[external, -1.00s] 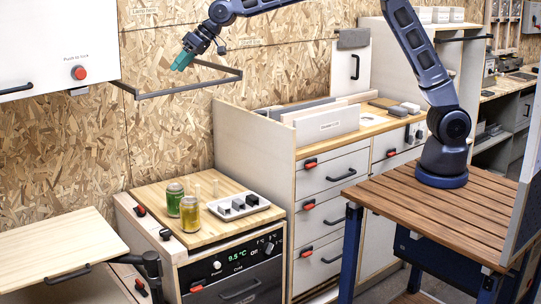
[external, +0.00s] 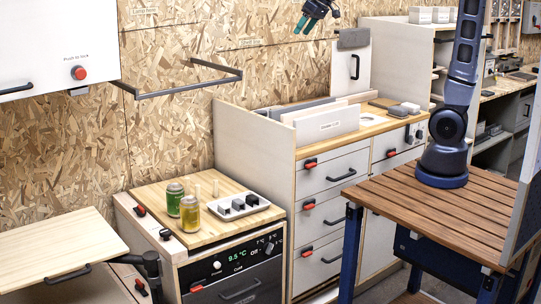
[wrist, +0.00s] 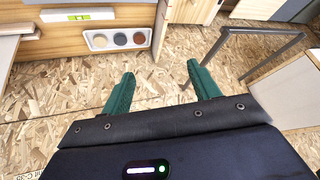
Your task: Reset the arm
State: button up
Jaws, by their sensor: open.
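My gripper (external: 302,28) is high in the external view, in front of the chipboard wall, above and to the left of the grey flap at the back of the worktop. Its green fingers point down. In the wrist view the two fingers (wrist: 161,86) are spread apart with nothing between them. My arm rises almost upright from its base on the slatted wooden table, and its upper part leaves the top of the external view.
A dark rail frame (external: 190,81) juts from the wall left of my gripper. A white wall cabinet (external: 52,40) hangs at upper left.

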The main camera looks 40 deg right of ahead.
jog(key=s+d+f+m+h, duration=0.1)
jog(key=s+d+f, duration=0.2)
jog(key=s+d, duration=0.8)
jog(key=d, duration=0.3)
jog(key=shift+d+m+h, duration=0.25)
jog(key=shift+m+h, duration=0.05)
jog(key=shift+m, duration=0.1)
jog(key=s+d+f, duration=0.2)
jog(key=s+d, duration=0.1)
jog(key=s, duration=0.1)
jog(key=s+d+f+m+h, duration=0.1)
jog(key=s+d+f, duration=0.1)
jog(key=s, duration=0.3)
jog(key=s+d+f+m+h, duration=0.1)
jog(key=s+d+f, duration=0.2)
jog(key=s+d, duration=0.1)
jog(key=shift+s+d+f+g, duration=0.1)
jog(key=shift+s+d+g, duration=0.1)
jog(key=shift+s+g, duration=0.15)
jog(key=shift+c, duration=0.2)
jog(key=shift+s+d+f, duration=0.15)
jog(key=shift+s+f, duration=0.05)
jog(key=shift+s, duration=0.1)
jog(key=c, duration=0.3)
jog(key=shift+c, duration=0.2)
